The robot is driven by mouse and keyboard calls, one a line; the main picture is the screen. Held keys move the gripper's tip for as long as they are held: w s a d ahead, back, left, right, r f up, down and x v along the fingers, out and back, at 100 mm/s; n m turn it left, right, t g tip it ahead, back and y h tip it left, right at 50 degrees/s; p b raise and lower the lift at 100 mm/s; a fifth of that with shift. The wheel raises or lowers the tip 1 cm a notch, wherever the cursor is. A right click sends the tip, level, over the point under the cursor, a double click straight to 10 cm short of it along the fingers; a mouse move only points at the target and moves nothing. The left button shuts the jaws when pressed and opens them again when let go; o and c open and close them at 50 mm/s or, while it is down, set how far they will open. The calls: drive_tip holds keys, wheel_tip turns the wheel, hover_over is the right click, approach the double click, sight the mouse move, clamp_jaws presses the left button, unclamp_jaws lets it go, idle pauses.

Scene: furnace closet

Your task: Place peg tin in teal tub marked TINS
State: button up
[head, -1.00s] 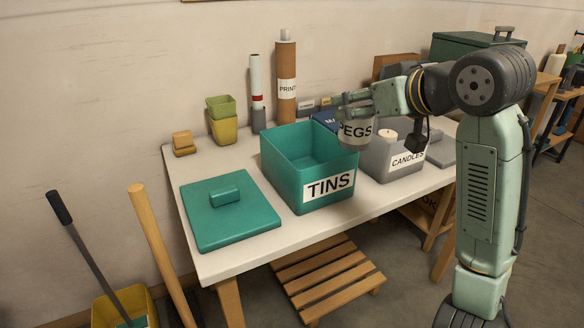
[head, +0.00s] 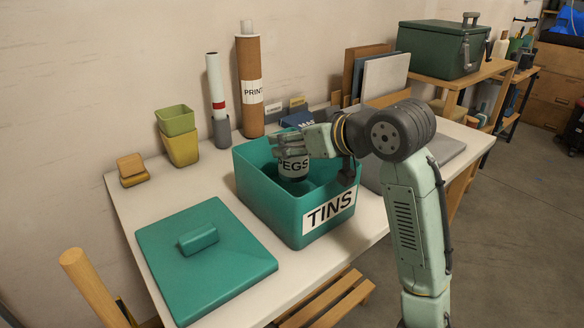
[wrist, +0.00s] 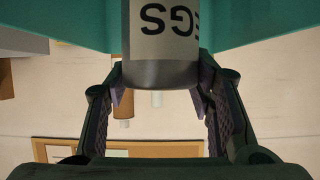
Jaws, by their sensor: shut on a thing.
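The peg tin (head: 293,166), a grey can with a PEGS label, is held in my gripper (head: 290,146) over the teal tub. In the wrist view, the tin (wrist: 163,60) sits between the fingers of my gripper (wrist: 165,85), its label upside down. The teal tub (head: 270,204) marked TINS stands open on the table. The tin's lower part is inside the tub's opening, below the far rim in the picture; I cannot tell whether it touches the floor. The tub's teal walls (wrist: 250,22) show on both sides of the tin in the wrist view.
A teal lid (head: 215,270) lies flat left of the tub. A brown PRINT tube (head: 250,115), a white roll and stacked yellow-green pots (head: 180,145) stand behind. My arm covers the table right of the tub. A green case (head: 445,50) is at the back right.

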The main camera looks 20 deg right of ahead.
sight(294, 164)
drive_tip(key=shift+f, duration=2.35)
drive_tip(key=shift+f+b, duration=0.45)
drive_tip(key=shift+f, duration=0.15)
drive_tip(key=o, duration=1.4)
drive_tip(key=shift+r, duration=0.25)
drive_tip(key=v, duration=1.2)
drive_tip(key=shift+r, duration=0.3)
